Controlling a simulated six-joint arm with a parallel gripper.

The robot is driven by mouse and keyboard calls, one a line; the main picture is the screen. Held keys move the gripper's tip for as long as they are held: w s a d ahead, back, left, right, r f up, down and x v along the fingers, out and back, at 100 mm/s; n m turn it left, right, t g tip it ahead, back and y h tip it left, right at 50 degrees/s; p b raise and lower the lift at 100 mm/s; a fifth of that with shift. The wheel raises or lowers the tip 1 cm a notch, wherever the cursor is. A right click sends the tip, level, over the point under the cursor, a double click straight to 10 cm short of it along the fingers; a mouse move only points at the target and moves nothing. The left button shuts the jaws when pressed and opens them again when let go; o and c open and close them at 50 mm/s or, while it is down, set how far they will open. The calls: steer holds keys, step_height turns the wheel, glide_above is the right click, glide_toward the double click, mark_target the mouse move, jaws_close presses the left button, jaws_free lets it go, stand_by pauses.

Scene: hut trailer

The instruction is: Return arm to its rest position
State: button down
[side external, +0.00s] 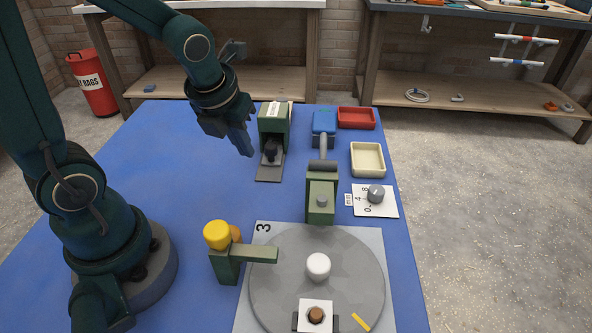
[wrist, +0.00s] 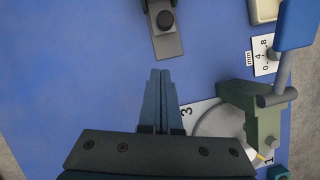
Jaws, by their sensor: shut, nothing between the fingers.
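My gripper (side external: 241,141) is in the air above the blue table (side external: 170,180), left of the green box-shaped stand with a black knob (side external: 273,120). In the wrist view my gripper (wrist: 160,75) has its two blue fingers together with nothing between them. The stand's grey plate (wrist: 168,44) lies ahead of the fingertips in that view, apart from them. My arm reaches over from the base at the left of the table.
A round grey turntable (side external: 280,290) carries a white knob (side external: 318,267). Beside it stand a green post with yellow top (side external: 218,235) and a green block with blue-handled lever (side external: 321,195). A red tray (side external: 356,118), cream tray (side external: 367,160) and dial card (side external: 376,208) lie right. The table's left-middle is clear.

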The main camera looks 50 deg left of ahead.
steer(key=s+d+r+n+t+h, duration=0.1)
steer(key=s+d+r+n, duration=0.2)
steer(key=n, duration=1.2)
steer(key=s+d+r+n+h, duration=0.1)
steer(key=s+d+r+n, duration=0.2)
steer(key=n, duration=1.2)
steer(key=s+r, duration=0.1)
steer(key=s, duration=0.1)
steer(key=shift+s+d+n+t, duration=0.3)
steer(key=shift+s+d+t, duration=0.05)
steer(key=shift+t, duration=0.05)
steer(key=c, duration=1.5)
jaws_free()
steer(key=shift+r, duration=0.1)
steer(key=shift+c, duration=0.2)
